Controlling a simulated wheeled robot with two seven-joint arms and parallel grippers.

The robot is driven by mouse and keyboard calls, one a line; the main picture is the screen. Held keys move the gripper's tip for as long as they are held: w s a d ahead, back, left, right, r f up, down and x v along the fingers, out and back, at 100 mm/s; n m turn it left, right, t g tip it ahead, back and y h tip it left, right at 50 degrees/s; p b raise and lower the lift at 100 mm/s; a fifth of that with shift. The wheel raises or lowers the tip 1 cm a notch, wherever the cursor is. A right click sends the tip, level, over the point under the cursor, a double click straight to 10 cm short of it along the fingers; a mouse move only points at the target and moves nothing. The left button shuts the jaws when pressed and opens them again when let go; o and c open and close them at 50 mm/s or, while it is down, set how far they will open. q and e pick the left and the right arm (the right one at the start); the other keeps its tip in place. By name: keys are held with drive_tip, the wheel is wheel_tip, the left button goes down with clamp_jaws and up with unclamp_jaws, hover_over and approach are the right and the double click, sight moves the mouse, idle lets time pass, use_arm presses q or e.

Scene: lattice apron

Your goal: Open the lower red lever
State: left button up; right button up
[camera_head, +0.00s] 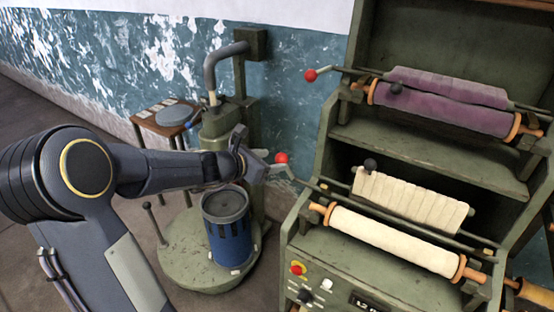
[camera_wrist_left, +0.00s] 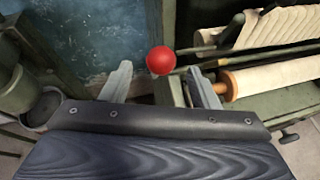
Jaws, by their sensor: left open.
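The lower red lever (camera_head: 281,158) has a round red knob on a thin metal rod at the left end of the lower roller pair. The knob also shows in the left wrist view (camera_wrist_left: 160,60), between and just beyond my fingertips. My left gripper (camera_head: 262,166) is open, with its fingertips close to the knob on its left side; I cannot tell whether they touch it. Its two fingers show apart in the left wrist view (camera_wrist_left: 160,82). The rod behind the knob is partly hidden in the wrist view. My right gripper is not in view.
An upper red lever (camera_head: 311,75) sits beside purple rollers. Below are cream rollers (camera_head: 390,239) and a control panel (camera_head: 310,285) on the green machine. A blue canister (camera_head: 227,240) stands on a round green base under my left arm. A small table (camera_head: 160,122) is behind.

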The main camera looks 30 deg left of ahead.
use_arm(q)
drive_tip(key=shift+s, duration=0.1)
drive_tip(key=shift+c, duration=0.8)
drive_tip(key=s+n, duration=0.1)
drive_tip(key=s, duration=0.3)
drive_tip(key=s+n+y+b, duration=0.1)
drive_tip(key=s, duration=0.3)
drive_tip(key=s+n+t+y, duration=0.1)
drive_tip(key=s, duration=0.3)
drive_tip(key=shift+s+a+f+b, duration=0.1)
drive_tip(key=shift+s+a+b, duration=0.2)
drive_tip(key=shift+a+b, duration=0.1)
clamp_jaws()
drive_tip(key=r+b+x, duration=0.2)
drive_tip(key=x, duration=1)
drive_tip(key=shift+w+y, duration=0.3)
drive_tip(key=shift+w, duration=0.25)
drive_tip(key=shift+d+r, duration=0.1)
